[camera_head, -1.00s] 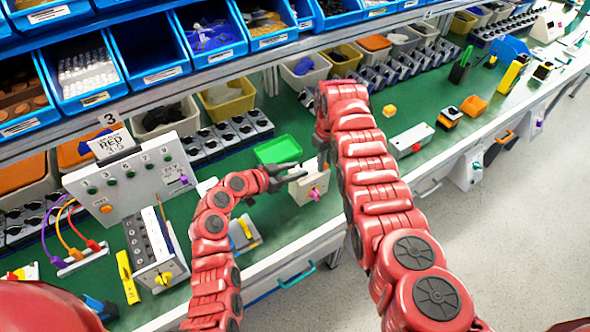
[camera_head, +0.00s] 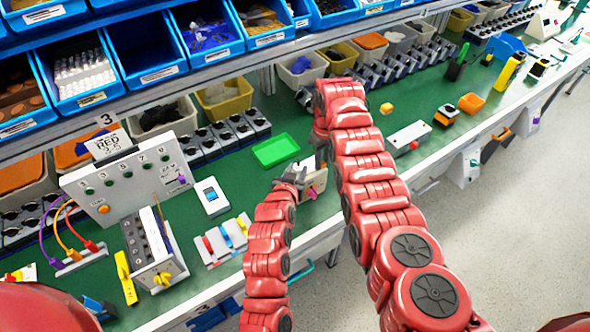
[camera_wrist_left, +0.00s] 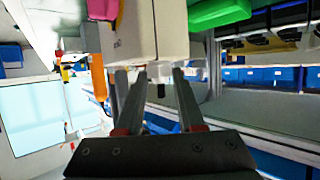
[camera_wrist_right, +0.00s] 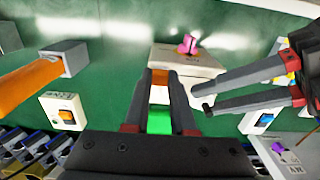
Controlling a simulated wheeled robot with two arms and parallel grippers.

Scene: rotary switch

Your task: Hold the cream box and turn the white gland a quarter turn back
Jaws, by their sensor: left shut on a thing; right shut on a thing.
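The cream box (camera_head: 317,184) is at the bench's front edge in the head view, with a pink knob (camera_head: 313,193) on one face. It also shows in the right wrist view (camera_wrist_right: 205,66). My right gripper (camera_wrist_right: 160,82) is shut on the box from the far side; the tips are partly shadowed. My left gripper (camera_head: 302,170) is at the box's left side, its fingers closed at the gland. The left wrist view shows its fingertips (camera_wrist_left: 152,76) against the box's side (camera_wrist_left: 165,30). The white gland is mostly hidden between them; a small dark piece (camera_wrist_left: 156,74) shows there.
A green tray (camera_head: 275,150) lies just behind the box. A blue-switch box (camera_head: 211,196) and a strip of coloured switches (camera_head: 225,240) are at left. A white box with a red button (camera_head: 410,138) is at right.

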